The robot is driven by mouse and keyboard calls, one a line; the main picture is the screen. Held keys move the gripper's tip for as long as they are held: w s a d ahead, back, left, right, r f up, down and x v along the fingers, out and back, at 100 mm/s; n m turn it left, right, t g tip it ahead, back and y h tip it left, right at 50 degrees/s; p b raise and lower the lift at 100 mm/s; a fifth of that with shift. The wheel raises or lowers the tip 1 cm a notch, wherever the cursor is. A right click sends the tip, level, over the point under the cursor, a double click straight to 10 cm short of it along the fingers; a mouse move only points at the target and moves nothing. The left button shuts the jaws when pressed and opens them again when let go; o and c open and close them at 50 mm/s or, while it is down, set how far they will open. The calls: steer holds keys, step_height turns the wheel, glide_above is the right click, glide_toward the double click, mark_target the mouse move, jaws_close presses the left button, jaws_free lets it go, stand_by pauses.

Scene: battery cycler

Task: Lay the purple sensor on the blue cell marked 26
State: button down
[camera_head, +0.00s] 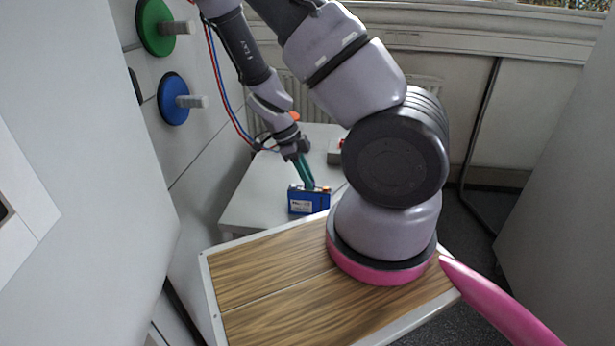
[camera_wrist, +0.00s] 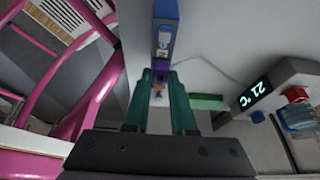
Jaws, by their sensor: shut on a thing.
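My gripper (camera_head: 307,185) has green fingers and points down at the blue cell (camera_head: 302,206) on the white table. In the wrist view the fingers (camera_wrist: 160,78) are shut on a small purple sensor (camera_wrist: 161,72), with an orange-brown bit between them. The fingers hide most of the sensor. The blue cell (camera_wrist: 166,10) lies just beyond the fingertips. I cannot tell whether the sensor touches it. The cell's white label is too small to read in the head view.
A grey box with a lit display reading 21 °C (camera_wrist: 256,92) and a red knob (camera_wrist: 296,94) stands to the right in the wrist view. A thin pale cable crosses the white table (camera_head: 250,205). A wood-topped surface (camera_head: 265,280) is in front.

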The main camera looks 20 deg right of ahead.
steer(key=shift+f, duration=0.25)
steer(key=c, duration=0.7)
jaws_free()
steer(key=shift+o, duration=0.2)
steer(key=shift+r, duration=0.1)
steer(key=w+a+r+n+t+y, duration=0.1)
steer(key=a+r+n+y, duration=0.15)
steer(key=r, duration=0.65)
steer(key=w+a+r+n+t+y, duration=0.15)
steer(key=a+r+n, duration=0.25)
steer(key=r, duration=0.5)
steer(key=s+r+n+t+y, duration=0.1)
steer(key=s+r+n+t, duration=0.2)
steer(key=r+n, duration=0.4)
steer(key=s+d+r+n+t, duration=0.1)
steer(key=s+r+n+t, duration=0.3)
steer(key=r, duration=1.1)
steer(key=shift+s+n+y, duration=0.4)
steer(key=shift+s+n, duration=0.45)
steer(key=shift+n, duration=0.8)
